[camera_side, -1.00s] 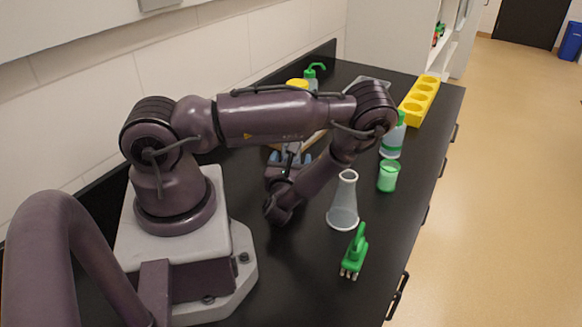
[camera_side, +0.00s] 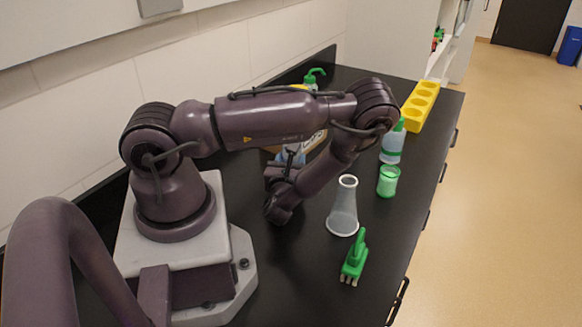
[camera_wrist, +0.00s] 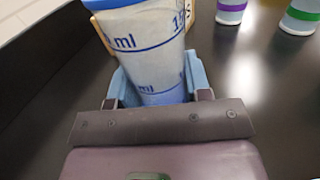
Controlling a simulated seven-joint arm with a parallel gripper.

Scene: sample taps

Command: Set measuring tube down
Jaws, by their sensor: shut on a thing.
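The measuring tube (camera_wrist: 148,50) is a clear, whitish vessel with blue ml marks and a blue rim. It fills the upper middle of the wrist view, and its top is cut off by the frame. My gripper (camera_wrist: 157,82) is shut on it, with a blue-grey finger on each side of its lower part. In the side view my gripper (camera_side: 287,163) is low over the bench behind my forearm, and the tube there is mostly hidden. I cannot tell whether the tube's base touches the bench.
A yellow rack (camera_side: 420,106) lies behind. Bottles with purple (camera_wrist: 231,9) and green (camera_wrist: 299,15) bands show in the wrist view. Black bench between is clear.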

